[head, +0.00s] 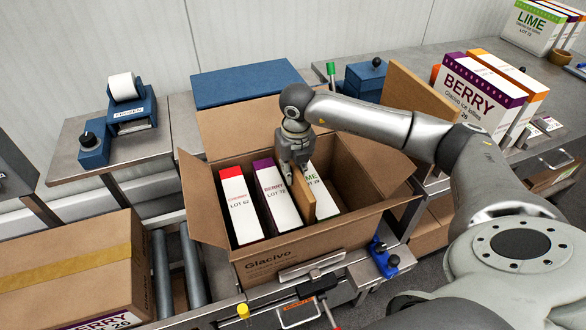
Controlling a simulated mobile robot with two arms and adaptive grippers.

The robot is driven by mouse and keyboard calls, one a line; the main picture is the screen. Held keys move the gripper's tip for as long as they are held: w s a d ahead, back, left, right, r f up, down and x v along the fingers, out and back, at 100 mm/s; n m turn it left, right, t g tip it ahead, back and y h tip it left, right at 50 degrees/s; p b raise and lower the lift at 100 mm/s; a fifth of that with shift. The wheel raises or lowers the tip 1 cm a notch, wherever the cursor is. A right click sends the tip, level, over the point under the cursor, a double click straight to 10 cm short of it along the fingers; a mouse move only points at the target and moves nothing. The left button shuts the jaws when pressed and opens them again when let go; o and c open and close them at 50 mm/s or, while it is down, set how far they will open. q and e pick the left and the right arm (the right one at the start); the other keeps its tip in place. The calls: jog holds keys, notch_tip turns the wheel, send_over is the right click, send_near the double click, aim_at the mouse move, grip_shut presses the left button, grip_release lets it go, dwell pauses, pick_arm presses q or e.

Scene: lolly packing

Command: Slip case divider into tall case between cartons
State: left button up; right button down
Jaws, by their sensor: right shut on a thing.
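The tall case (310,249) stands open with its flaps spread. Inside it, from left to right, are a red-topped carton (240,208), a purple-topped BERRY carton (275,203) and a green-topped LIME carton (321,194). My right gripper (293,177) is over the case, pointing down, shut on the brown case divider (302,197). The divider stands roughly upright between the BERRY and LIME cartons, its lower part inside the case. The gripper hides part of its top, and its bottom edge is hidden. My left gripper is not in view.
A taped carton (65,262) sits on rollers at the lower left. A brown panel (415,102), BERRY carton (479,92) and blue box (366,79) stand on the back-right bench. A blue label dispenser (131,112) is at the left. The case's right side has free room.

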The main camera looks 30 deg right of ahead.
jog(key=shift+f+b, duration=1.1)
jog(key=shift+f, duration=0.5)
jog(key=c, duration=1.5)
grip_release()
jog(key=shift+c, duration=0.2)
jog(key=shift+o, duration=1.1)
notch_tip(320, 180, up, 31)
jog(key=p, duration=1.8)
jog(key=shift+f, duration=0.15)
